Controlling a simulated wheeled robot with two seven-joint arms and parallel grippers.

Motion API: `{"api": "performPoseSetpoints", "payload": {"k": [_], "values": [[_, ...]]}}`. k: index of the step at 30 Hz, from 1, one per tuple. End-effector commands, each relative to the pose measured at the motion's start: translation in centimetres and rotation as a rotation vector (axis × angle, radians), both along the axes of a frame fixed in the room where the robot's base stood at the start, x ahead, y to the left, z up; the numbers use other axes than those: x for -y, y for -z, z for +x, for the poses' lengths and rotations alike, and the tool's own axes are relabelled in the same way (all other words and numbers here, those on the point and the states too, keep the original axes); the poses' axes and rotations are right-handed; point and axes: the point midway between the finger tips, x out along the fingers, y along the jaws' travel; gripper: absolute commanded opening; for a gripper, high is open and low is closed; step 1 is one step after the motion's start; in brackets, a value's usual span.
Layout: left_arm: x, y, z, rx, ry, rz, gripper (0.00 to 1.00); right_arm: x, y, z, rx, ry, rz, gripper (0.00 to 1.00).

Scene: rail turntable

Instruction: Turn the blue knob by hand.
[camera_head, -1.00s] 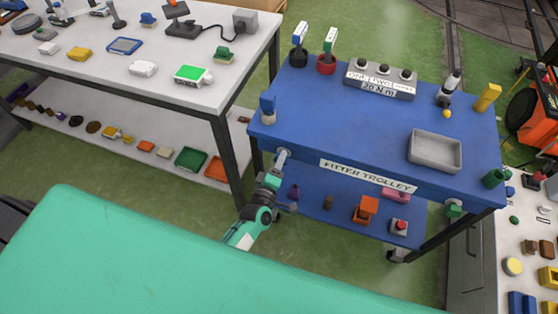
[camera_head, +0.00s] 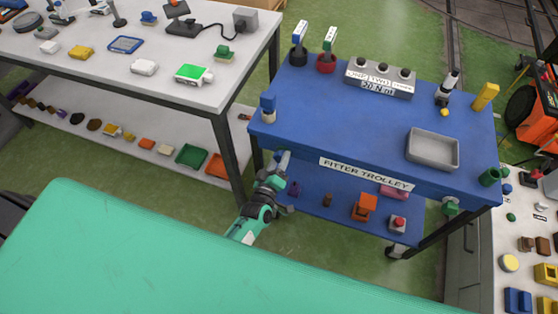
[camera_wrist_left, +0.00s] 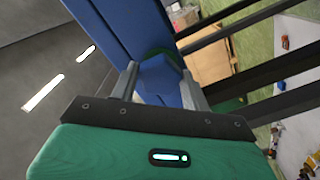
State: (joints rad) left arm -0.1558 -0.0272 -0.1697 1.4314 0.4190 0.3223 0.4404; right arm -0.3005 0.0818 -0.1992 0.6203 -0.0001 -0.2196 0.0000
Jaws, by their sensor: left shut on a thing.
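The blue knob (camera_wrist_left: 158,78) sits between the two fingers of my left gripper (camera_wrist_left: 160,72) in the left wrist view, with a dark green part showing just behind it. The fingers are shut on the knob, one on each side. In the head view my left gripper (camera_head: 284,162) is at the front edge of the blue trolley (camera_head: 345,125), near its left corner, and hides most of the knob there. My right gripper is in neither view.
A green knob (camera_head: 450,207) is on the trolley's front right. A lower shelf (camera_head: 325,215) carries small objects, including an orange one (camera_head: 364,207). A white table (camera_head: 110,68) stands to the left. A grey tray (camera_head: 432,150) lies on the trolley top.

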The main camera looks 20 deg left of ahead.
Motion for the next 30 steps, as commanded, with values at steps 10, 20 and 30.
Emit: {"api": "performPoseSetpoints", "payload": {"k": [10,20,30], "values": [[0.0,0.1,-0.1,-0.003,0.000,-0.002,0.69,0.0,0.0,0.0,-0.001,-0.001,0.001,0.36],[0.0,0.1,-0.3,-0.001,0.000,-0.002,0.69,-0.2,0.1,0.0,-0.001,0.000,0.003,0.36],[-0.1,0.4,-5.3,-0.004,0.001,-0.002,0.69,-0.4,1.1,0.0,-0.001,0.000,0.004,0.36]]}}
